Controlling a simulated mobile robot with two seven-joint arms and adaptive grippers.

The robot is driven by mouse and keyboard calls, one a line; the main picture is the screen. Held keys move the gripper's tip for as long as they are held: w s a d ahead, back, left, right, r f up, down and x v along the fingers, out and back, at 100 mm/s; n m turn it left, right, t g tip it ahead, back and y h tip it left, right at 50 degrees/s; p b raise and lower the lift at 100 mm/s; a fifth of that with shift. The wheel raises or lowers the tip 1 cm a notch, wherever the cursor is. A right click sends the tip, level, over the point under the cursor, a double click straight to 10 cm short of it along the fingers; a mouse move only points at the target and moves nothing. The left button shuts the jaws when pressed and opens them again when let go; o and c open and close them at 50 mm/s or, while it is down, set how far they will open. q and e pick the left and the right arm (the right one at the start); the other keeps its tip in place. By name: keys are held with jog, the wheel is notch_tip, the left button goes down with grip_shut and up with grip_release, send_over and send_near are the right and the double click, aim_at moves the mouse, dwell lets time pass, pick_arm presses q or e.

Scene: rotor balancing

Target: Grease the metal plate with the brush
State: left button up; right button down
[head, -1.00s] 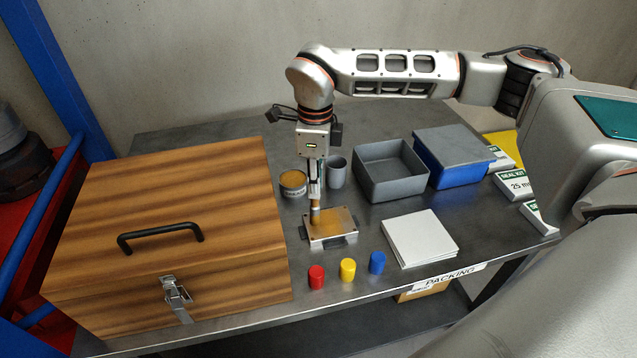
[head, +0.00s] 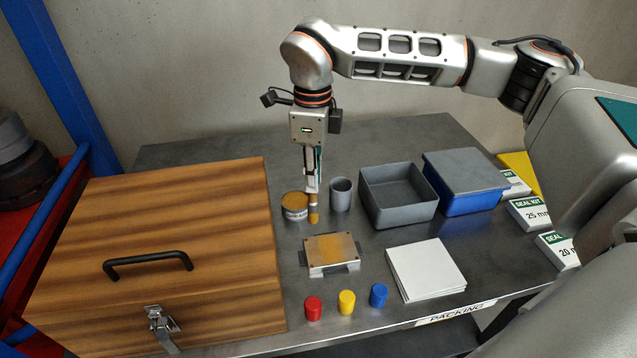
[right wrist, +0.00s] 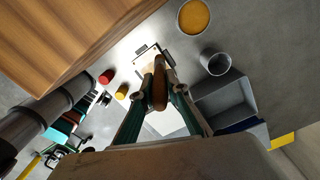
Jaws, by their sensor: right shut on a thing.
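The metal plate (head: 332,253) lies on the table, with a brownish-yellow grease layer across its middle. My right gripper (head: 313,190) is shut on the brush (head: 313,214), which points down with brownish bristles. The brush is lifted behind the plate, apart from it, beside the grease tin. In the right wrist view the brush (right wrist: 160,92) sits between the fingers and hides part of the plate (right wrist: 148,55). The open grease tin (head: 295,205) is full of yellow-brown grease and also shows in the right wrist view (right wrist: 194,17). My left gripper is not in view.
A wooden box (head: 150,255) with a black handle stands at left. A grey cup (head: 341,194), grey bin (head: 398,212) and blue lidded box (head: 465,190) stand behind. Red (head: 313,308), yellow (head: 346,302) and blue (head: 379,295) caps and white sheets (head: 426,269) lie in front.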

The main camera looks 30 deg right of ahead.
jog(key=shift+r, duration=0.95)
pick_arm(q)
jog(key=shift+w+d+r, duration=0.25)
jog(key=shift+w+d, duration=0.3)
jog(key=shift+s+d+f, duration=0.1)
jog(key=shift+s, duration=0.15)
